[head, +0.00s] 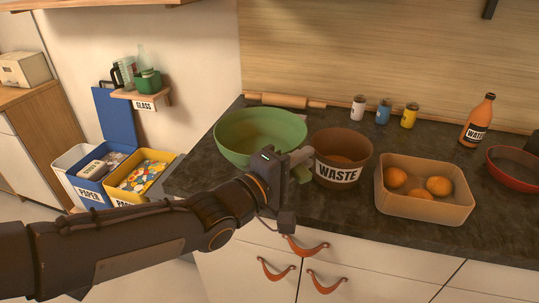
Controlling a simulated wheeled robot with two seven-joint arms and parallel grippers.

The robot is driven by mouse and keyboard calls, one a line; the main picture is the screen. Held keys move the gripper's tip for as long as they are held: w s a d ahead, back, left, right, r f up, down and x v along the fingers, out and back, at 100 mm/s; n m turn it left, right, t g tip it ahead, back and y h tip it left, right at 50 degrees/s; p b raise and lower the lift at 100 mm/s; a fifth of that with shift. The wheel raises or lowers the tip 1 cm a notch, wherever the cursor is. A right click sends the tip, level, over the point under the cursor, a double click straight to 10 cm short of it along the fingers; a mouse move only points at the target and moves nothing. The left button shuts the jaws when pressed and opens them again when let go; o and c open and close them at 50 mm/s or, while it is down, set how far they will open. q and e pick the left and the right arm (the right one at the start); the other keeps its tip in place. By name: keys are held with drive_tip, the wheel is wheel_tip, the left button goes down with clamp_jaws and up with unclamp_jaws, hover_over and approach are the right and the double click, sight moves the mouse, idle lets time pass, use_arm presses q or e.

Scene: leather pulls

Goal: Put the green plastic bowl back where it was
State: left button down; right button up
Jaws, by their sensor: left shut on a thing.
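The green plastic bowl (245,125) is large and upright at the left end of the dark counter, its inside facing up. My left gripper (301,165) is at the bowl's front right side, between it and the brown waste tub (345,145). It is shut on the bowl, though the arm hides the contact with the rim. A small pale green patch shows by its fingers in front of the tub. The arm also hides the bowl's lower front, so I cannot tell whether its base touches the counter. My right gripper is not in view.
A tan box (430,208) with oranges stands right of the tub. Behind are a rolling pin (290,101) and small cans (383,110). A bottle (478,120) and red bowl (515,165) are at right. Recycling bins (140,175) stand left, below a shelf (142,96).

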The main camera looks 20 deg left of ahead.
use_arm(q)
drive_tip(key=w+f, duration=0.1)
drive_tip(key=w, duration=0.2)
drive_tip(key=w+a+f+b, duration=0.1)
drive_tip(key=w, duration=0.1)
drive_tip(key=w+a+f+b, duration=0.1)
drive_tip(key=w+f, duration=0.1)
drive_tip(key=w, duration=0.1)
drive_tip(key=shift+w+f, duration=0.1)
drive_tip(key=shift+w, duration=0.25)
drive_tip(key=w+f, duration=0.1)
drive_tip(key=f, duration=0.1)
drive_tip(key=w+f, duration=0.1)
drive_tip(key=w, duration=0.1)
drive_tip(key=w+f+b, duration=0.1)
drive_tip(key=f, duration=0.1)
drive_tip(key=shift+w+a+f, duration=0.3)
drive_tip(key=shift+w+a, duration=0.1)
wheel_tip(320, 180, down, 3)
drive_tip(key=shift+w+f+b, duration=0.1)
drive_tip(key=shift+b, duration=0.25)
drive_tip(key=shift+f, duration=0.15)
drive_tip(key=c, duration=1.4)
unclamp_jaws()
drive_tip(key=shift+o, duration=0.2)
